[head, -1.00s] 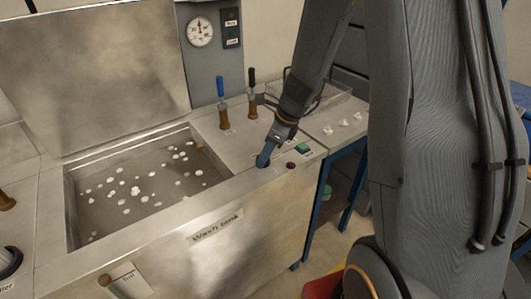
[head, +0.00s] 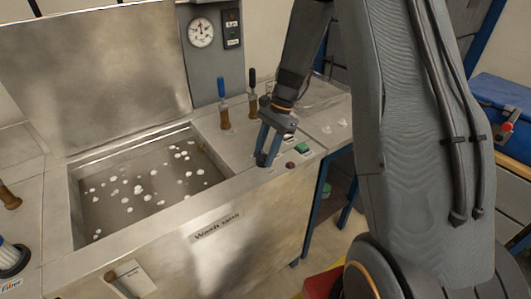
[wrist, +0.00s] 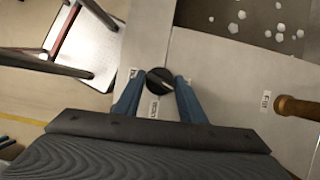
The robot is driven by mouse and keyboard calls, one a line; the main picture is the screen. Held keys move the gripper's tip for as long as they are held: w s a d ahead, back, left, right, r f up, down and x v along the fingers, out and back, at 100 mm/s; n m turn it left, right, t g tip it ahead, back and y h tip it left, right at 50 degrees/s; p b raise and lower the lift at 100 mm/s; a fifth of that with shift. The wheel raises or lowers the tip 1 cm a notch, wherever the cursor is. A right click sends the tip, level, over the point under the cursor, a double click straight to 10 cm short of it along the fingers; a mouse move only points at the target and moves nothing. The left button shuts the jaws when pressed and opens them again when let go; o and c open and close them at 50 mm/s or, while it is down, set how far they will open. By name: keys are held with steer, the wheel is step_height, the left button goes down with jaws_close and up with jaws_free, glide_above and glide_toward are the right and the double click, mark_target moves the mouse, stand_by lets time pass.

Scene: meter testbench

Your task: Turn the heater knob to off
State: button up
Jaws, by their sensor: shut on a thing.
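The heater knob (wrist: 160,80) is a round black dial with a pale line across it, on the steel top of the wash tank. In the wrist view it sits between my two blue fingertips, one on each side. My gripper (head: 267,160) is shut on it, pointing down at the front right of the tank top in the head view. The fingers hide the knob in the head view. A small white label (wrist: 153,107) lies beside the knob; its text is hard to read.
A dark red button (head: 290,165) and a green button (head: 302,148) are just right of my gripper. A blue-handled lever (head: 223,105) and a black-handled lever (head: 252,97) stand behind. The open basin (head: 75,205) is at left.

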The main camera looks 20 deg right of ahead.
steer(key=shift+w+n+g+h, duration=0.1)
steer(key=shift+n+g+h, duration=0.15)
steer(key=shift+n, duration=0.7)
steer(key=shift+w+n+g+h, duration=0.15)
steer(key=shift+n+g, duration=0.2)
steer(key=shift+n, duration=0.6)
steer(key=o, duration=1)
steer(key=shift+r, duration=0.1)
steer(key=b+v, duration=0.2)
steer(key=v, duration=0.5)
steer(key=shift+w+d+r+b, duration=0.1)
steer(key=shift+r+b, duration=0.2)
